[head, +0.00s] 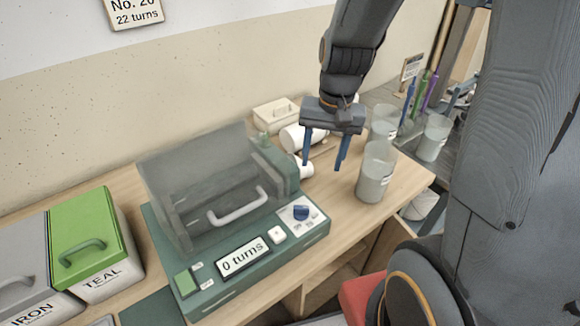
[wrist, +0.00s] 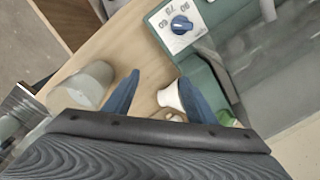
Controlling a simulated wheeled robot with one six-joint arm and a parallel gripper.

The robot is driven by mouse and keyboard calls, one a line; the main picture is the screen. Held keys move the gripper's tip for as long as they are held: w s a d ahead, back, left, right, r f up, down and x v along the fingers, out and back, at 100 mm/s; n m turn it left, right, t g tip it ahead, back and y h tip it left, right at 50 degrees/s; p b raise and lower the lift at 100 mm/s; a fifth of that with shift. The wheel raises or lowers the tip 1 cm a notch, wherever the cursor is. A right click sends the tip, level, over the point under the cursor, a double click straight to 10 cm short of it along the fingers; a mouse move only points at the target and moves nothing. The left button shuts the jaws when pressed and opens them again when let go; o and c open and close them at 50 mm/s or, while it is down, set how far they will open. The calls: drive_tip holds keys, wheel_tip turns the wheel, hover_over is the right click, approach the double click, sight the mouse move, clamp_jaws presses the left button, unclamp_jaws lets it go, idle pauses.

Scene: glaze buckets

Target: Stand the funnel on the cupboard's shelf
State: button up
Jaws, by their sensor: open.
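A small white flared piece, which looks like the funnel (wrist: 171,96), lies on the wooden bench close beside the green machine. In the head view it seems to be the white piece (head: 305,167) at the machine's right edge. My gripper (head: 324,165) is open and empty above the bench, pointing down. In the wrist view the white piece shows between the fingertips (wrist: 160,82), nearer the right finger. I cannot tell its height below them. Open wooden compartments (head: 343,278) show under the bench; I cannot tell whether these are the cupboard's shelf.
A green machine (head: 315,232) with a clear hood and a "0 turns" display fills the middle. A white cylinder (head: 292,138) and white box (head: 275,114) lie behind. A TEAL bin (head: 95,240) stands left.

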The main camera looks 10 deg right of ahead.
drive_tip(key=w+d+f+m+g+y+p, duration=0.1)
drive_tip(key=w+d+f+m+y, duration=0.1)
drive_tip(key=w+f+m, duration=0.3)
drive_tip(key=w+d+f+m+y, duration=0.1)
drive_tip(key=w+f+m+y, duration=0.1)
drive_tip(key=w+m, duration=0.55)
drive_tip(key=shift+n, duration=0.25)
drive_tip(key=shift+w+d+p+x, duration=0.15)
drive_tip(key=shift+p+x, duration=0.75)
drive_tip(key=shift+x, duration=1.1)
drive_tip(key=shift+w+d+p+x, duration=0.15)
drive_tip(key=shift+p+x, duration=0.75)
drive_tip(key=shift+x, duration=1.05)
drive_tip(key=shift+f, duration=0.15)
drive_tip(key=c, duration=0.9)
drive_tip(key=shift+c, duration=0.2)
